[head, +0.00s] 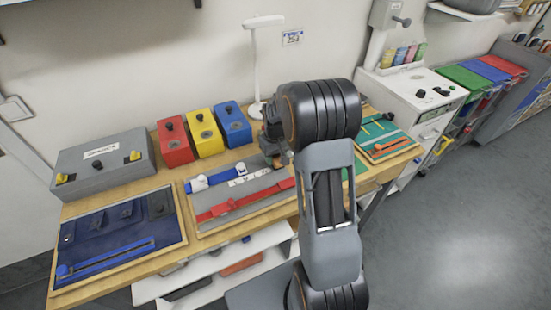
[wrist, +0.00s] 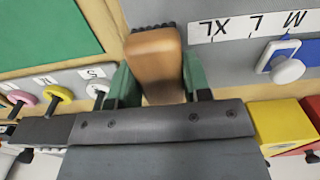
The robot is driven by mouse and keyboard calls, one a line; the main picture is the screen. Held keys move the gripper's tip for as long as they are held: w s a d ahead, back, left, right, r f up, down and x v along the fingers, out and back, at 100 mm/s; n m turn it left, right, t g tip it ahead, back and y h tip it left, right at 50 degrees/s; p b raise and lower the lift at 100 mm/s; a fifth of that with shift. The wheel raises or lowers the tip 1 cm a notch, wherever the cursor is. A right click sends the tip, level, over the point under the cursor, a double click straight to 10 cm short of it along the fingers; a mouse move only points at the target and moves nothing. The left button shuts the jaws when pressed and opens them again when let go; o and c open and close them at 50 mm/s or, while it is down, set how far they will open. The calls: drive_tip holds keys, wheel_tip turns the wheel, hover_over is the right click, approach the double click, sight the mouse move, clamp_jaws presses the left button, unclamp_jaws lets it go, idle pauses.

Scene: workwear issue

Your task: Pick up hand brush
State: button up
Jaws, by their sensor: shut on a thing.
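The hand brush (wrist: 155,58) has a brown wooden body with a row of dark bristles along its far edge. My gripper (wrist: 154,88) is shut on it, with green fingers on either side of its near part in the wrist view. The near end of the brush is hidden behind the dark gripper body. In the head view my gripper (head: 279,155) is over the back of the workbench, beside the grey size board. The brush is mostly hidden there by my arm, and I cannot tell whether it touches the bench.
The grey board (head: 245,205) carries a blue slider, a red slider and a size strip (wrist: 250,27). Red (head: 175,142), yellow (head: 204,133) and blue boxes (head: 233,124) stand behind it. A lamp (head: 255,60) rises close behind my gripper. The floor at right is clear.

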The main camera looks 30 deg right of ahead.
drive_tip(key=shift+r, duration=0.15)
drive_tip(key=shift+r, duration=0.65)
drive_tip(key=s+a+r, duration=0.3)
drive_tip(key=s+a+r+b, duration=0.1)
drive_tip(key=s+a+r, duration=0.2)
drive_tip(key=r, duration=0.1)
drive_tip(key=s+a+r+b, duration=0.1)
drive_tip(key=s+a+r, duration=0.3)
drive_tip(key=shift+r, duration=0.2)
